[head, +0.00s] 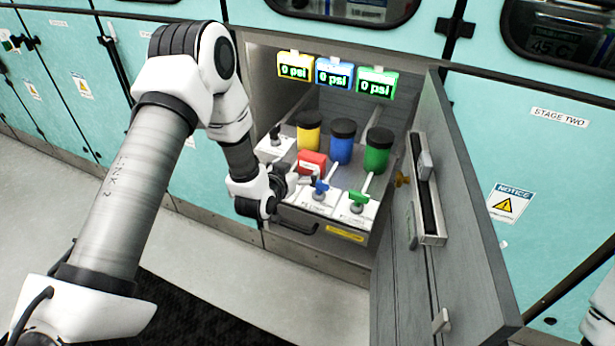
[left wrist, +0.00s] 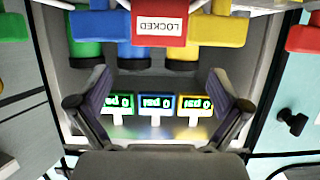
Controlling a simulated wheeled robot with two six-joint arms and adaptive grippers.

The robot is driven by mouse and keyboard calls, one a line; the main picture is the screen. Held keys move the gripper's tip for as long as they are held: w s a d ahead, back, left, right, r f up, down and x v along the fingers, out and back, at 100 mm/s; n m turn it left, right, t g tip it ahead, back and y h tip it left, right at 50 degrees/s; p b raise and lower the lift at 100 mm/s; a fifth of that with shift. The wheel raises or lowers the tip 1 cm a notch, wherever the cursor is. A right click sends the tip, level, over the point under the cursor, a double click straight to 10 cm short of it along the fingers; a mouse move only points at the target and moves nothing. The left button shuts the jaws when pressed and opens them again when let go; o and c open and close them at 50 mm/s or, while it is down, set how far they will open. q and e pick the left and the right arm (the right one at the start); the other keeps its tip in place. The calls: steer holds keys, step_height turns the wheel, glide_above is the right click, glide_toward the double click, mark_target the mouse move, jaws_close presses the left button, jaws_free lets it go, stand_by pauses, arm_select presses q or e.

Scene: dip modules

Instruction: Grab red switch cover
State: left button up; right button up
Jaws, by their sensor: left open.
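The red switch cover (head: 312,162) sits in the open cabinet, at the front of the white panel just behind the blue valve handle (head: 320,187). In the left wrist view the cover (left wrist: 160,27) shows as a red block marked LOCKED at the top centre, with its lettering upside down. My left gripper (head: 298,181) is at the cabinet opening, just left of and near the cover. In the wrist view the left gripper (left wrist: 160,80) is open, its fingers apart and nothing between them. The head view does not show its fingertips clearly. My right gripper is not in view.
Yellow (head: 308,132), blue (head: 341,148) and green (head: 378,152) canisters stand behind the cover. A green valve handle (head: 357,200) is to the right. Three 0 psi displays (head: 334,75) hang above. The open grey door (head: 455,200) bounds the right side.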

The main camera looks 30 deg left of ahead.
mark_target(311, 157)
arm_select(q)
steer(key=x, duration=0.2)
steer(key=b+x, duration=0.1)
steer(key=shift+w+d+r, duration=0.1)
steer(key=shift+w+d, duration=0.15)
steer(key=shift+d, duration=0.05)
steer(key=x, duration=0.6)
steer(key=shift+w+a+p, duration=0.2)
steer(key=shift+w+p, duration=0.15)
steer(key=shift+w, duration=0.05)
steer(key=shift+s, duration=0.1)
steer(key=c, duration=1.1)
